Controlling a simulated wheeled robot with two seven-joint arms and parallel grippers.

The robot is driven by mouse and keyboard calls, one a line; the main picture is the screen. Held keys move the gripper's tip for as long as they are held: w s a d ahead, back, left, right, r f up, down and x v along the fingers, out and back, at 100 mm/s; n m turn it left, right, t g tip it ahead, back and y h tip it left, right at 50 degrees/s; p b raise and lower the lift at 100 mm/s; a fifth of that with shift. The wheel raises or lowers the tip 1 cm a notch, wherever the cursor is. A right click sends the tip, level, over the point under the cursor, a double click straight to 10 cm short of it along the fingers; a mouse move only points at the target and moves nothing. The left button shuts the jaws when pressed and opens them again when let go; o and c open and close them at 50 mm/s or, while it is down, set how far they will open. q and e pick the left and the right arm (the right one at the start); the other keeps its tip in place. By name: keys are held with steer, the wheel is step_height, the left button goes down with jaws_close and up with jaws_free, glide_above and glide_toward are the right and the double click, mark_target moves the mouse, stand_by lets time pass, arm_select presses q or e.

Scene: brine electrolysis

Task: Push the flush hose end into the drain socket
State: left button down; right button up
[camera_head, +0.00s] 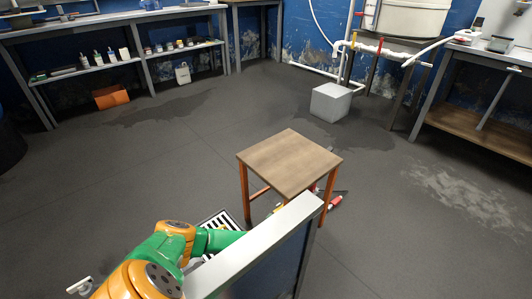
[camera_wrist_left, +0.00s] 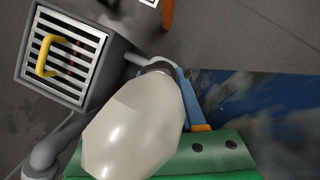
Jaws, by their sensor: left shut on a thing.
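In the head view my left arm comes in from the lower left, and its hand is hidden behind a metal-topped panel. In the left wrist view my left gripper (camera_wrist_left: 178,82) is shut on what looks like the flush hose end; a large pale rounded body (camera_wrist_left: 130,130) close to the camera covers much of the grip. A dark ring with a light pipe (camera_wrist_left: 138,59) shows just beyond it, beside the grey drain box (camera_wrist_left: 105,75). I cannot tell whether this ring is the drain socket, or whether the hose end touches it. My right gripper is not in view.
The drain box has a slatted grate with a yellow handle (camera_wrist_left: 44,55); a grey pipe elbow (camera_wrist_left: 42,158) is beside it. The panel (camera_head: 262,245) stands close to my left arm. A wooden stool (camera_head: 290,160) is beyond it. Open floor lies to the right.

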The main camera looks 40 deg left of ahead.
arm_select(q)
steer(key=shift+f+b, duration=0.45)
steer(key=shift+f, duration=0.1)
steer(key=shift+r, duration=0.1)
stand_by(0.4)
steer(key=shift+c, duration=2)
jaws_free()
step_height(320, 180, up, 11)
steer(key=p, duration=0.7)
steer(key=shift+r, duration=0.2)
step_height(320, 180, up, 19)
steer(key=p, duration=1.9)
steer(key=shift+p, duration=0.3)
steer(key=shift+r, duration=0.2)
